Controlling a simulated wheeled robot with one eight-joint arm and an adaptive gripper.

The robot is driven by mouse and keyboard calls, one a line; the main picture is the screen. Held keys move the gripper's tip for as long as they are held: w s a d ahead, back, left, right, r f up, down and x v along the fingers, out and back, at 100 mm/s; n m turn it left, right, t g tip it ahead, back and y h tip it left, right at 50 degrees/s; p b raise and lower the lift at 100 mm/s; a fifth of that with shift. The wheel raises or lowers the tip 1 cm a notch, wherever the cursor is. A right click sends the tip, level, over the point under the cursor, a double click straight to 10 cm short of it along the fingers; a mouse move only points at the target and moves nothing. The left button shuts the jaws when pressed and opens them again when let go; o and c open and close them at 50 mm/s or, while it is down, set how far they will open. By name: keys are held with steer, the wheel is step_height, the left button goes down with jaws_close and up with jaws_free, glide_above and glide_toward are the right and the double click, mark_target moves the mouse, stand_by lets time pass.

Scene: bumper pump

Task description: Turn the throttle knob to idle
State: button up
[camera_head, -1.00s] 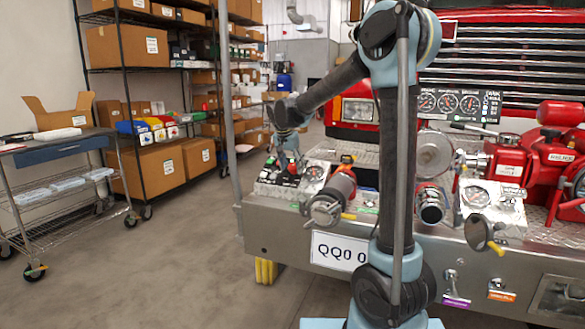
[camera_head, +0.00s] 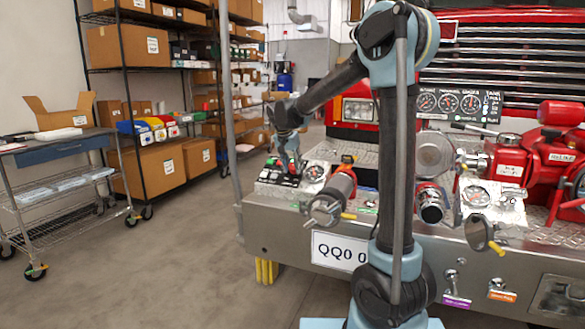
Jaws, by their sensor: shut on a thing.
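A small control panel (camera_head: 266,187) with red, green and black controls sits on the left end of the truck's front bumper. My gripper (camera_head: 292,168) points down at the panel's right part, its fingers close together on a small control there. The throttle knob is too small and too covered by the fingers to be made out clearly. A round gauge (camera_head: 315,173) stands just right of my gripper.
A capped hose outlet (camera_head: 325,209) with a yellow handle juts from the bumper (camera_head: 280,232) right of the panel. A vertical pole (camera_head: 228,120) stands at the bumper's left end. Red pump parts (camera_head: 510,160) fill the right side.

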steer(key=n+h, duration=0.1)
steer(key=n, duration=0.5)
steer(key=shift+a, duration=0.1)
steer(key=n, duration=0.7)
steer(key=shift+n+t+h, duration=0.3)
steer(key=shift+t, duration=0.1)
steer(key=n, duration=0.3)
steer(key=shift+n+t, duration=0.3)
steer(key=n, duration=0.3)
steer(key=shift+n+t, duration=0.3)
steer(key=shift+n, duration=0.1)
steer(key=n, duration=0.6)
steer(key=shift+t, duration=0.4)
steer(key=shift+n, duration=0.3)
steer(key=o, duration=1.1)
